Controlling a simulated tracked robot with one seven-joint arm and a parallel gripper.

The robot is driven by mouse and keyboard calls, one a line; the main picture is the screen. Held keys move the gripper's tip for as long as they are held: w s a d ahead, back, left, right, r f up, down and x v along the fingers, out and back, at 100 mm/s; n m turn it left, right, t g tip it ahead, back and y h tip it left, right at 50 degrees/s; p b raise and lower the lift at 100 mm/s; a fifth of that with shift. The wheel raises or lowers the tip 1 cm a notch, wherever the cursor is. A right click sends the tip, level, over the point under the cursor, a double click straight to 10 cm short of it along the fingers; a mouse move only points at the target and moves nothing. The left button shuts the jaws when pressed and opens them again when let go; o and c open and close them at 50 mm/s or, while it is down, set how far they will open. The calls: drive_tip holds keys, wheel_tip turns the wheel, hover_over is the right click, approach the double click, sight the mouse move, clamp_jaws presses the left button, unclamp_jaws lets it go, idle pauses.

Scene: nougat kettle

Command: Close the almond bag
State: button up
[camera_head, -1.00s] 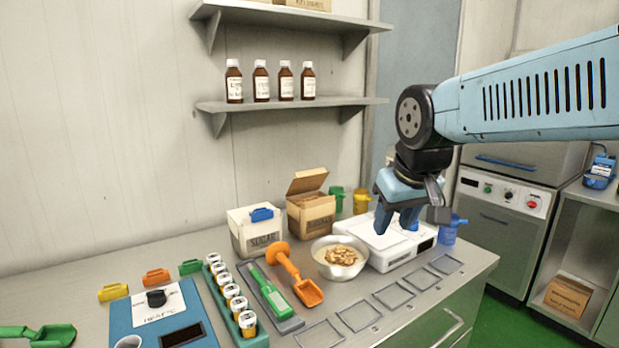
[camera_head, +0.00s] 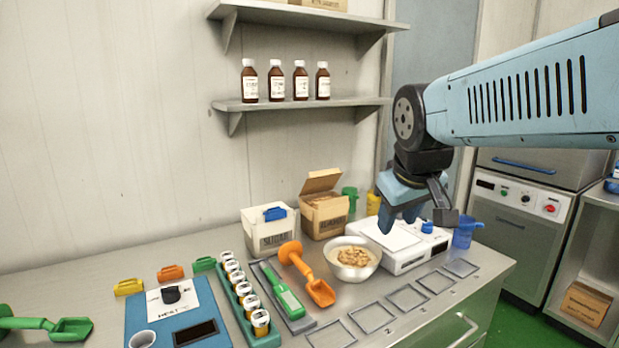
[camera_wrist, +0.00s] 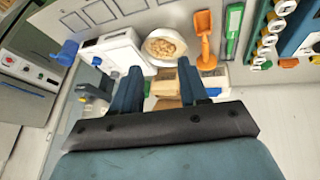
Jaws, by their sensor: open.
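The almond bag (camera_head: 324,217) looks like a square tan paper bag or box with a dark label too small to read surely. It stands at the back of the counter, left of the white scale, and its top flap stands up, open. In the wrist view its tan surface (camera_wrist: 164,88) shows between my fingers, partly hidden by them. My gripper (camera_head: 405,212) is open and empty, pointing down above the scale, to the right of the bag and apart from it. In the wrist view my gripper (camera_wrist: 160,70) has its two blue fingers spread.
A sugar bag (camera_head: 270,238) with a blue clip stands left of the almond bag. A bowl of nuts (camera_head: 353,258), an orange scoop (camera_head: 308,273) and the white scale (camera_head: 412,252) are in front. Green (camera_head: 350,198) and yellow cups stand behind. A shelf (camera_head: 300,103) holds several bottles.

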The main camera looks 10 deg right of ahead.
drive_tip(key=w+a+r+n, duration=0.25)
drive_tip(key=w+n, duration=0.35)
drive_tip(key=w, duration=0.6)
drive_tip(key=n+t+y, duration=0.1)
drive_tip(key=n+y, duration=0.2)
drive_tip(key=n, duration=1)
approach(324, 173)
drive_tip(key=x, duration=1.2)
drive_tip(key=shift+r, duration=0.1)
drive_tip(key=shift+c, duration=0.2)
clamp_jaws()
